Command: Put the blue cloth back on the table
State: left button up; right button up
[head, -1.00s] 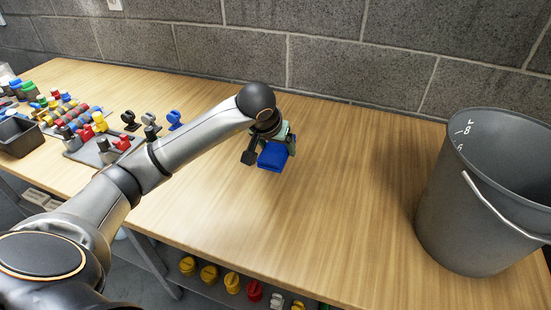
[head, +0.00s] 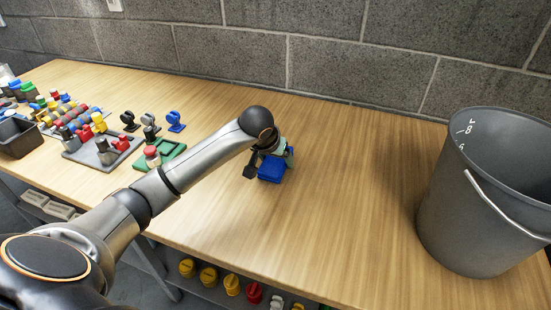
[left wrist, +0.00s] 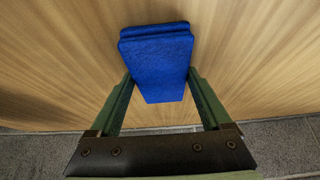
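The blue cloth (head: 271,171) is a thick folded pad at the middle of the wooden table (head: 330,230) in the head view. My left gripper (head: 273,160) is at the cloth, partly hidden by its own wrist. In the left wrist view the cloth (left wrist: 158,62) fills the space between the two green fingers of the gripper (left wrist: 159,75), which press against its sides. The cloth is at or just above the tabletop; I cannot tell whether it touches. My right gripper is not in view.
A grey bucket (head: 480,205) stands at the right. A green tray (head: 170,152), a grey tray with small parts (head: 100,155), a blue part (head: 175,121) and a dark bin (head: 18,138) are at the left. The table between cloth and bucket is clear. A block wall (head: 330,65) is behind.

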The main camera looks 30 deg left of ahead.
pick_arm(q)
jog(key=shift+o, duration=1.2)
jog(key=shift+r, duration=0.1)
jog(key=shift+s+r, duration=0.1)
jog(key=shift+r, duration=0.25)
jog(key=p+v, duration=0.1)
jog(key=v, duration=1)
jog(key=shift+s+r, duration=0.2)
